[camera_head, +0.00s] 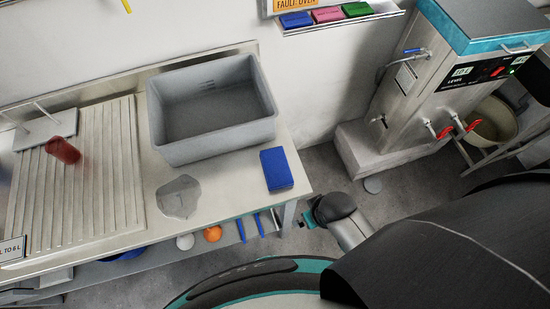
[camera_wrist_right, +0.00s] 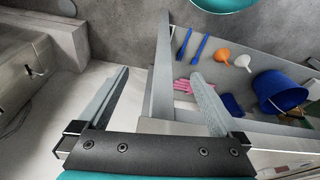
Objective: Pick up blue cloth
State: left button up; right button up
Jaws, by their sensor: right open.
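The blue cloth (camera_head: 276,169) looks like a folded, block-shaped pad. It lies flat near the right end of the steel counter, right of the grey tub, in the head view. My right gripper (camera_wrist_right: 160,75) shows in the right wrist view with its two fingers wide apart and nothing between them. In the head view my right arm is beyond the counter's right edge, apart from the cloth; its fingers are not clear there. I cannot make out the cloth on the counter in the wrist view. My left gripper is not in view.
A grey tub (camera_head: 158,134), a clear flat item (camera_head: 178,197) and a red cup (camera_head: 63,150) are on the counter (camera_head: 215,205). A lower shelf holds blue tools (camera_wrist_right: 200,47), funnels (camera_wrist_right: 222,55), pink gloves (camera_wrist_right: 182,86) and a blue bucket (camera_wrist_right: 278,92). A steel water unit (camera_head: 425,90) stands right.

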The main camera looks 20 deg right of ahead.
jog(key=w+a+r+y+p, duration=0.1)
jog(key=w+a+r+p, duration=0.1)
jog(key=r, duration=0.7)
jog(key=w+a+r+p, duration=0.2)
jog(key=w+r+p, duration=0.1)
jog(key=r, duration=0.6)
notch_tip(320, 180, up, 4)
jog(key=m+g+h, duration=0.1)
jog(key=m+g, duration=0.1)
jog(key=g, duration=0.1)
send_over(276, 165)
notch_tip(276, 165, down, 9)
jog(key=shift+w+a+f+b, duration=0.1)
jog(key=shift+b, duration=0.55)
jog(key=shift+f+b, duration=0.7)
jog(key=shift+f, duration=1.95)
jog(key=c, duration=1.1)
jog(key=shift+c, duration=0.2)
